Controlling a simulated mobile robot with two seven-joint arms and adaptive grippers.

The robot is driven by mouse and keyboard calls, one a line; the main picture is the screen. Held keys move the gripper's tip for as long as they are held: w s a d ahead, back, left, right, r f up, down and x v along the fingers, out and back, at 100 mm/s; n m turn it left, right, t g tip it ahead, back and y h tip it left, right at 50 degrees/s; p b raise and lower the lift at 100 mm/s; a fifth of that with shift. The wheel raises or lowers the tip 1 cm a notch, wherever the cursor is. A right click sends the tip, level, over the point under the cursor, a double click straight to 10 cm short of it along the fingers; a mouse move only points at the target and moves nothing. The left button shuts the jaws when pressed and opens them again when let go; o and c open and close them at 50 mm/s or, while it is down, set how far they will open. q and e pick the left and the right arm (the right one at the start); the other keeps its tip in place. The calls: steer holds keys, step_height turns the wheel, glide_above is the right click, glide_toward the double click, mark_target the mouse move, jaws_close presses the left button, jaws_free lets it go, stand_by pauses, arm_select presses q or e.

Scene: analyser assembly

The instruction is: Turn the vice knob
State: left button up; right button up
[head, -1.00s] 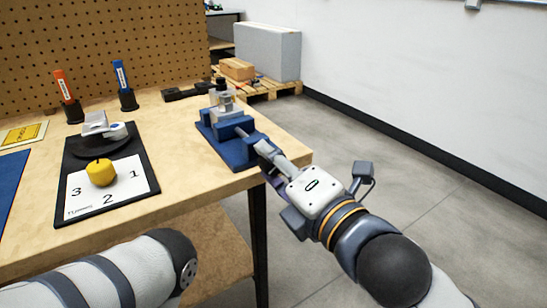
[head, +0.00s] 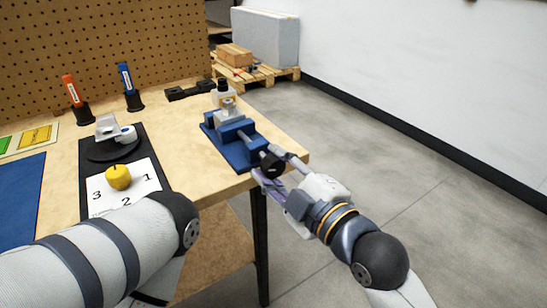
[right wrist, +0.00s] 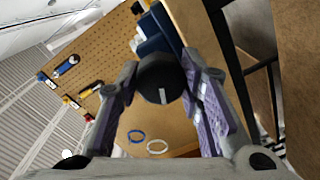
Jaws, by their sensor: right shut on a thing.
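The blue vice (head: 237,140) sits near the right corner of the wooden table. A light grey part (head: 229,109) shows at its jaws. The round black vice knob (head: 272,162) is at its near right end, by the table edge. My right gripper (head: 270,172) reaches it from the lower right and is shut on it. In the right wrist view, the black knob (right wrist: 160,78) with a pale mark sits between the two purple-padded fingers (right wrist: 161,85). My left arm crosses the lower left of the head view; its gripper is out of view.
A small black-capped bottle (head: 222,90) stands behind the vice. A black board (head: 100,187) with a yellow knob (head: 118,177) and numbers lies to the left. Orange (head: 75,97) and blue (head: 128,84) markers stand in holders. Open floor lies right of the table.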

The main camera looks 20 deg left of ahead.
steer(key=m+p, duration=0.2)
steer(key=m, duration=0.1)
steer(key=m+p, duration=0.1)
steer(key=shift+r+m, duration=0.3)
steer(key=m+p, duration=0.3)
steer(key=m, duration=0.1)
steer(key=shift+w, duration=0.1)
steer(key=m+p, duration=0.2)
steer(key=m, duration=0.2)
steer(key=shift+f+m+y, duration=0.1)
steer(key=shift+m+y, duration=0.2)
steer(key=shift+m, duration=0.1)
arm_select(q)
steer(key=w+r+t+p, duration=0.1)
steer(key=w+r+t, duration=0.2)
steer(key=w+r, duration=0.5)
steer(key=shift+r, duration=1.05)
arm_select(e)
steer(key=shift+f+m, duration=0.15)
steer(key=shift+m, duration=1.65)
steer(key=o, duration=1.2)
steer(key=shift+c, duration=0.2)
steer(key=shift+d+f, duration=0.1)
